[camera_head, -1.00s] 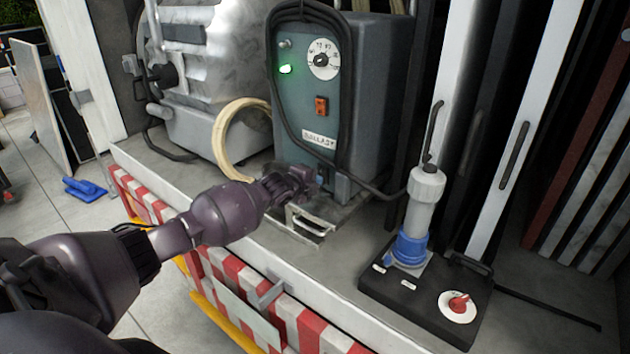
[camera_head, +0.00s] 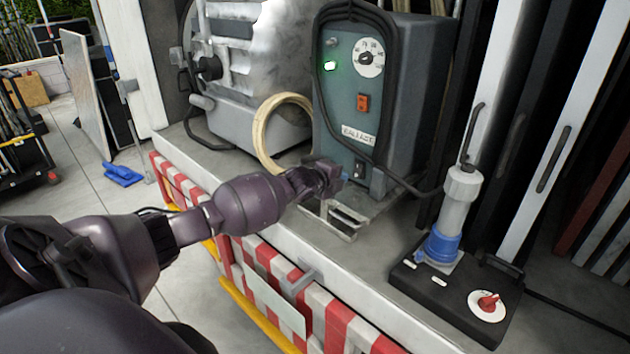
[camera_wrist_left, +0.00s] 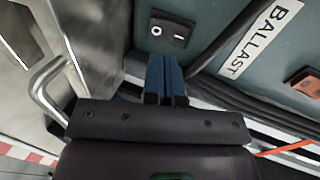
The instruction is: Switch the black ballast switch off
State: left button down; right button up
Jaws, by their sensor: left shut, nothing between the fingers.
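The ballast (camera_head: 405,110) is a grey-green box with a "BALLAST" label, a lit green lamp and a dial. Its black ballast switch (camera_head: 360,169) sits low on the front face, below the label. In the left wrist view the black switch (camera_wrist_left: 168,32) shows a round mark and a line mark. My left gripper (camera_head: 343,177) is shut and empty, low in front of the ballast. Its blue fingertips (camera_wrist_left: 166,62) are together and point at the switch, just below it in the wrist picture. I cannot tell whether they touch it. My right gripper is not in view.
An orange switch (camera_head: 363,102) is higher on the ballast. A cream ring (camera_head: 262,138) and a silver lamp housing (camera_head: 255,85) stand to the left. A black base with a red knob (camera_head: 488,303) and a blue connector (camera_head: 440,247) sits to the right. Black cables hang around the ballast.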

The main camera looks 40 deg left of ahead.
pick_arm(q)
jog(key=shift+s+a+r, duration=0.1)
jog(key=shift+s+r, duration=0.1)
jog(key=shift+s, duration=0.65)
jog(key=r+v, duration=0.1)
jog(key=v, duration=0.5)
jog(key=shift+b, duration=0.45)
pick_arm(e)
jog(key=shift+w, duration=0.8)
pick_arm(q)
jog(key=shift+s+r, duration=0.1)
jog(key=shift+r, duration=0.1)
